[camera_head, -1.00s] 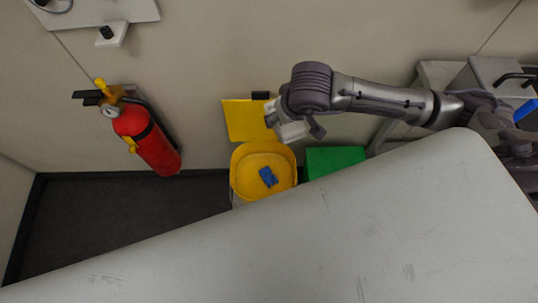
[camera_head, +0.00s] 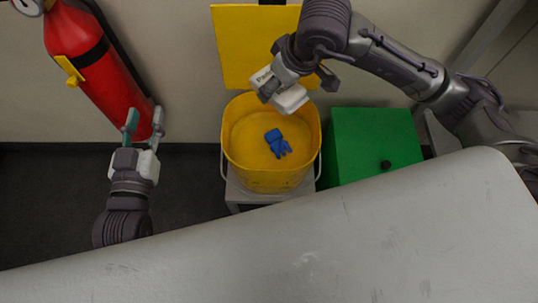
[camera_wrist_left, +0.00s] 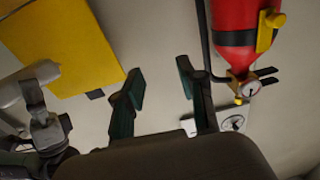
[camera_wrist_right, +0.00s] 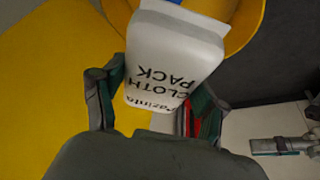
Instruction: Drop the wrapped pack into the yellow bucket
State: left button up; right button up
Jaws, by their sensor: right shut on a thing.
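The wrapped pack (camera_head: 288,98) is white with dark lettering reading "CLOTH PACK" in the right wrist view (camera_wrist_right: 170,65). My right gripper (camera_wrist_right: 150,95) is shut on it, one finger on each side. In the head view the pack hangs over the back part of the open yellow bucket (camera_head: 236,165), apart from its floor. The bucket's rim also shows beyond the pack in the right wrist view (camera_wrist_right: 250,22). My left gripper (camera_head: 144,120) is open and empty, left of the bucket, in front of the fire extinguisher; its spread fingers show in the left wrist view (camera_wrist_left: 160,85).
A red fire extinguisher (camera_head: 95,70) hangs at left. A pale surface (camera_head: 330,245) fills the foreground.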

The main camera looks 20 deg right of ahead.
jog(key=shift+a+f+b, duration=0.1)
jog(key=shift+f+b, duration=0.2)
jog(key=shift+f, duration=0.65)
pick_arm(q)
jog(key=s+r+t+h+b, duration=0.2)
jog(key=s+r+t, duration=0.2)
jog(key=r+t, duration=0.3)
notch_tip(320, 180, up, 4)
jog(key=shift+s+d+r+t, duration=0.15)
jog(key=shift+s+r+t, duration=0.15)
jog(key=shift+t, duration=0.1)
pick_arm(e)
notch_tip(320, 180, down, 5)
jog(key=o, duration=1.2)
